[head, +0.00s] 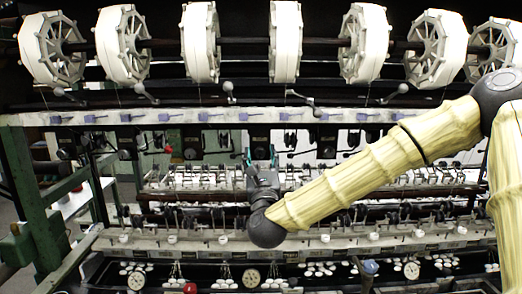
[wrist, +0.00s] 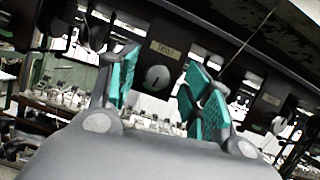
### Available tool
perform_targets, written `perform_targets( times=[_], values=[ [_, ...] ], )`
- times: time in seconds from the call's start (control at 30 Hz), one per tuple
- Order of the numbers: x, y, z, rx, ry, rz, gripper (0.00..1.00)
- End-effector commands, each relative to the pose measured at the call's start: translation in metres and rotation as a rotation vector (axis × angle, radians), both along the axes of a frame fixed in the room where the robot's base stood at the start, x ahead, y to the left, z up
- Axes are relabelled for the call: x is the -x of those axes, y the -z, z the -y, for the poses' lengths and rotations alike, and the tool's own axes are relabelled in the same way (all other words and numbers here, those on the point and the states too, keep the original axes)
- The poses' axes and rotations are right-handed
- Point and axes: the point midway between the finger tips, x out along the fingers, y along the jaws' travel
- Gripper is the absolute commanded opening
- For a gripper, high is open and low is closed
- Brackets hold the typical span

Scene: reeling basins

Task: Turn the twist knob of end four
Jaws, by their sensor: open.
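My gripper (head: 261,158) reaches up and away toward the middle of the machine; its teal fingers also show in the wrist view (wrist: 161,86). It is open, with nothing between the pads. In the wrist view a dark box (wrist: 172,50) with a pale label hangs ahead. Its round pale knob (wrist: 157,77), with a dark slot mark, lies between the fingers in the picture, beyond the tips and apart from them. The label is too blurred to read surely. In the head view the box (head: 260,139) shows just above the gripper; its knob cannot be made out.
A similar labelled box (wrist: 268,98) hangs to the right in the wrist view. A long pale rail (head: 130,117) runs above the boxes, with large white reels (head: 285,42) over it. Below are metal fittings and a ledge (head: 390,238) with basins in front. A green frame (head: 30,190) stands left.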

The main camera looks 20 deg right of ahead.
Motion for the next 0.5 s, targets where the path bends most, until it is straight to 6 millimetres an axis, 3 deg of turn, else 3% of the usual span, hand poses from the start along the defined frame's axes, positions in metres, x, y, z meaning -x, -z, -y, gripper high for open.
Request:
perform_targets(
  times=[0.47,0.5],
  values=[
    [-0.0098,-0.0032,0.0039,0.0,0.001,-0.001,0.5],
    [-0.0098,-0.0032,0.0039,0.0,0.001,-0.001,0.43]
  ],
)
